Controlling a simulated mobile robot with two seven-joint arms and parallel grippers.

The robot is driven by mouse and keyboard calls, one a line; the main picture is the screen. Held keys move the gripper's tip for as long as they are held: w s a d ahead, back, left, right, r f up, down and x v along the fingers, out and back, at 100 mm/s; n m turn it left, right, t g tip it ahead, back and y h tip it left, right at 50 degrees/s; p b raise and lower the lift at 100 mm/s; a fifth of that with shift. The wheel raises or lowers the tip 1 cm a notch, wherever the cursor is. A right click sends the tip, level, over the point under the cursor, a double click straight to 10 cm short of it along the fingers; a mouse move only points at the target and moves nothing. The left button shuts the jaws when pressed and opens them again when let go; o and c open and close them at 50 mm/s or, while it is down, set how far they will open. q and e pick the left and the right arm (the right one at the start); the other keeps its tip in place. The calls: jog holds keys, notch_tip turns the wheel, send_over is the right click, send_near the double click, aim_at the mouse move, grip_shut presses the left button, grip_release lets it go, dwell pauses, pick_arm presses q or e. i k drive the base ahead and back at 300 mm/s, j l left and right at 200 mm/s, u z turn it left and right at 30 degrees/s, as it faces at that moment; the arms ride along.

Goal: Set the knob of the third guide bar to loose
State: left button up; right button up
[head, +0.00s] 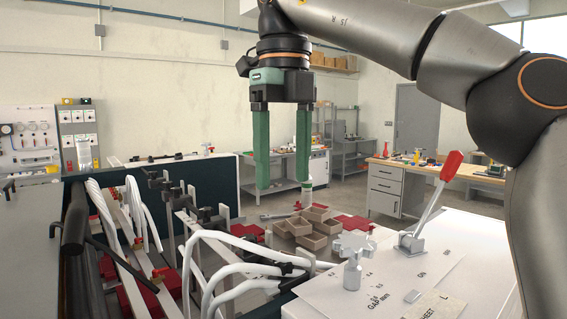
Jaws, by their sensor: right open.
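My right gripper (282,186) hangs from the upper centre with its two green fingers pointing down, apart and empty. It is above and behind the machine, touching nothing that I can see. Black clamp-like fittings on bars stand along the machine: one at the left (160,184) and another nearer the middle (205,216). I cannot tell which belongs to the third guide bar, nor how its knob is set. A pale star-shaped knob (354,246) stands on the white panel at the front right. My left gripper is not in view.
A lever with a red handle (450,165) rises from the white panel (450,262). White hoses (225,250) arch over the machine's front. Small brown boxes (305,230) lie beyond them. A workbench (420,185) stands at the back right. The air around my right gripper is clear.

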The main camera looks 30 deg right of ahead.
aim_at(206, 213)
jog(key=k, duration=1)
